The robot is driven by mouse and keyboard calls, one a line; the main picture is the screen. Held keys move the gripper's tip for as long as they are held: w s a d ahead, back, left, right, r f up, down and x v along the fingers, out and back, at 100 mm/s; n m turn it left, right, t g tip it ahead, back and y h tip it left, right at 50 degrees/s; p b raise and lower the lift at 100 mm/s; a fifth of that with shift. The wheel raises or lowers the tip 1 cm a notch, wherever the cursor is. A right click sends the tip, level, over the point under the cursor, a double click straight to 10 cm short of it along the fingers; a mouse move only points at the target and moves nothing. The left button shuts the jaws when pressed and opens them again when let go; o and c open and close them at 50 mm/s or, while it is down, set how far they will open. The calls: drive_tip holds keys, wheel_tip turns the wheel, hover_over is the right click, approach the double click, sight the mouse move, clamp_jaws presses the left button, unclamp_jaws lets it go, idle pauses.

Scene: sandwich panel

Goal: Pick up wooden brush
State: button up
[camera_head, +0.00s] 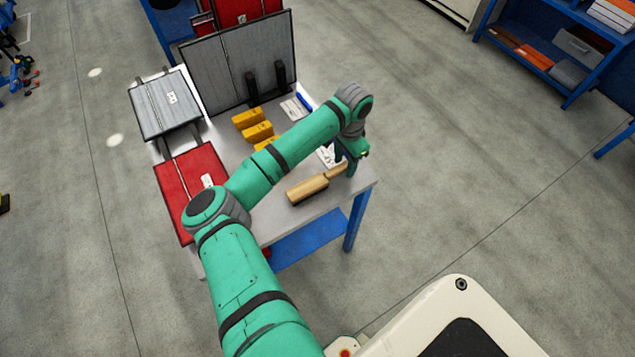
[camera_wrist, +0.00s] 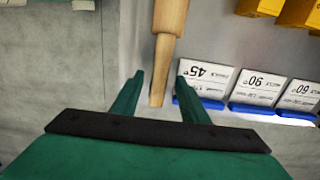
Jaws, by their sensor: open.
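The wooden brush (camera_head: 309,188) lies near the right front edge of the table, its handle pointing toward the right and its dark bristles facing down. My gripper (camera_head: 352,165) is at the handle end, by the table's right edge. In the wrist view the pale handle of the wooden brush (camera_wrist: 169,20) comes in from the top, and its tip lies between the two green fingers of my gripper (camera_wrist: 160,85). The fingers are apart, with a gap on each side of the handle.
The table (camera_head: 325,202) also holds several yellow blocks (camera_head: 257,132), a red panel (camera_head: 185,180), a grey panel (camera_head: 165,103) and an upright dark panel (camera_head: 235,65). White labels, including one marked 45 (camera_wrist: 207,78), lie close to the right finger. Open floor lies right of the table.

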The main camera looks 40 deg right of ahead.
clamp_jaws()
drive_tip(key=shift+s+d, duration=0.1)
drive_tip(key=shift+s, duration=0.05)
drive_tip(key=shift+r, duration=0.15)
drive_tip(key=shift+r, duration=0.1)
wheel_tip(320, 180, up, 3)
drive_tip(key=shift+f, duration=0.15)
drive_tip(key=a+r, duration=0.2)
drive_tip(key=w+a+r, duration=0.1)
drive_tip(key=a+r, duration=0.1)
drive_tip(key=r, duration=0.1)
drive_tip(key=shift+w+a+r, duration=0.15)
drive_tip(key=shift+a+r, duration=0.05)
drive_tip(key=shift+r, duration=0.15)
drive_tip(key=w+a+r, duration=0.2)
drive_tip(key=a+r, duration=0.2)
drive_tip(key=a, duration=0.5)
drive_tip(key=shift+w+a+r, duration=0.15)
drive_tip(key=shift+r, duration=0.2)
